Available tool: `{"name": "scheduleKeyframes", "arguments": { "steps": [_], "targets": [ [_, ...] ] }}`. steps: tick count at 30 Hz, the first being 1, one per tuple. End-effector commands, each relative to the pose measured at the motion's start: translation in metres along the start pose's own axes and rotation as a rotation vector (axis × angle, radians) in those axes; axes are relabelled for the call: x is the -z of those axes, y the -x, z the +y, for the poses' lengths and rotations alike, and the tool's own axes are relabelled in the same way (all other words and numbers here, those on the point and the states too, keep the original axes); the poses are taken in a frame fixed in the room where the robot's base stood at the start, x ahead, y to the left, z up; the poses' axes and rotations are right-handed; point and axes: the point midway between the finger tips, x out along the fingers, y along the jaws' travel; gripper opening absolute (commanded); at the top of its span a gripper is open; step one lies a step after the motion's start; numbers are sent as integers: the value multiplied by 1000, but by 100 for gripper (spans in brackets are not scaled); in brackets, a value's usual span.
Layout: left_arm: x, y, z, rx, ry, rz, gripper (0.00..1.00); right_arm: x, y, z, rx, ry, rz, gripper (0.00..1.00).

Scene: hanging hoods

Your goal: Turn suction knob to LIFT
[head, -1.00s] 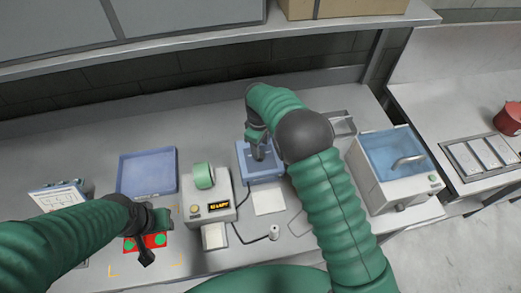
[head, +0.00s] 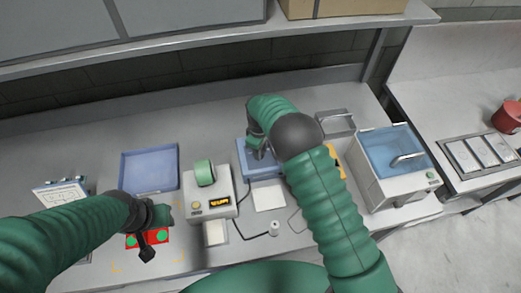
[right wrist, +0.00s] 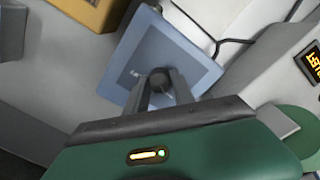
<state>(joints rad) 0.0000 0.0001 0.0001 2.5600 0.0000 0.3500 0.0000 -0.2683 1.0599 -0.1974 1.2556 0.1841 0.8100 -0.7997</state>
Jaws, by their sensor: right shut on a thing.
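The suction knob (right wrist: 160,80) is a small dark round knob on the sloping top of a blue box (right wrist: 190,62), with pale lettering beside it too small to read. In the head view the blue box (head: 262,171) stands mid-bench, partly covered by my right arm. My right gripper (right wrist: 162,84) has one finger on each side of the knob and is shut on it; in the head view the gripper (head: 260,152) points down onto the box. My left gripper (head: 149,240) hangs over a red plate with green discs (head: 132,241); its fingers are too unclear to judge.
A grey device with an orange display (head: 219,202) and a green roll (head: 204,173) stands left of the blue box. A blue tray (head: 150,168) lies farther left. A yellow object (right wrist: 88,10) and a blue-lidded bath (head: 395,150) stand to the right.

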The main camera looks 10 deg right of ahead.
Motion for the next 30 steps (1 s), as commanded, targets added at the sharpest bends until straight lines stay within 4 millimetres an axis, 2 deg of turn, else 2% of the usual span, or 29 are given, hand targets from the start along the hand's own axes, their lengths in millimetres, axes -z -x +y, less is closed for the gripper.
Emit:
{"name": "scheduleKeyframes", "arguments": {
  "steps": [8,14,30],
  "targets": [
    [0,-1,0,0,0,0,36,0,1,2,-3,-17,0,0],
    [-1,-4,0,0,0,0,36,0,1,2,-4,-91,-4,0],
    [-4,-18,0,0,0,0,36,1,1,1,-6,-551,-26,0]
  ]
}}
